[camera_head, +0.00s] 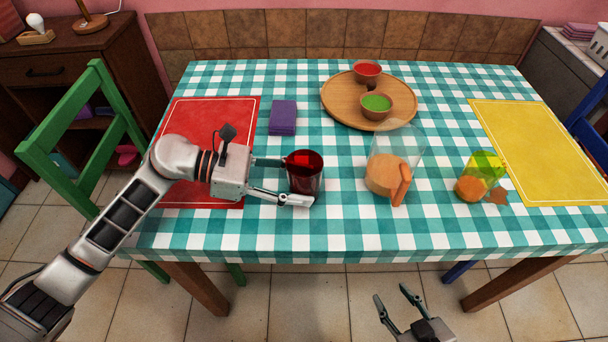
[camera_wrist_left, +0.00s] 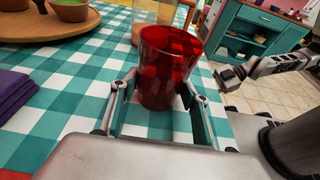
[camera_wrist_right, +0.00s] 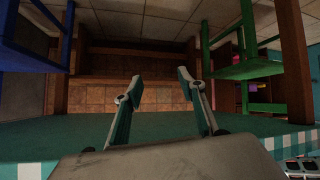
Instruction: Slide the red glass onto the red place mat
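The red glass (camera_head: 304,178) stands upright on the checkered tablecloth, right of the red place mat (camera_head: 222,112) and apart from it. My left gripper (camera_head: 298,181) reaches in from the left with its fingers on either side of the glass. In the left wrist view the red glass (camera_wrist_left: 167,68) stands between the fingers of my left gripper (camera_wrist_left: 158,92), which look spread, with a gap visible at the left finger. My right gripper (camera_head: 396,300) is open and empty, in front of and below the table edge. The right wrist view also shows it open (camera_wrist_right: 160,92).
A pitcher (camera_head: 388,172) with orange liquid stands right of the glass, and a yellow-green glass (camera_head: 480,172) farther right. A wooden tray (camera_head: 340,101) with two bowls is behind. A purple napkin (camera_head: 283,117) lies between mat and tray. A yellow mat (camera_head: 555,160) is at right.

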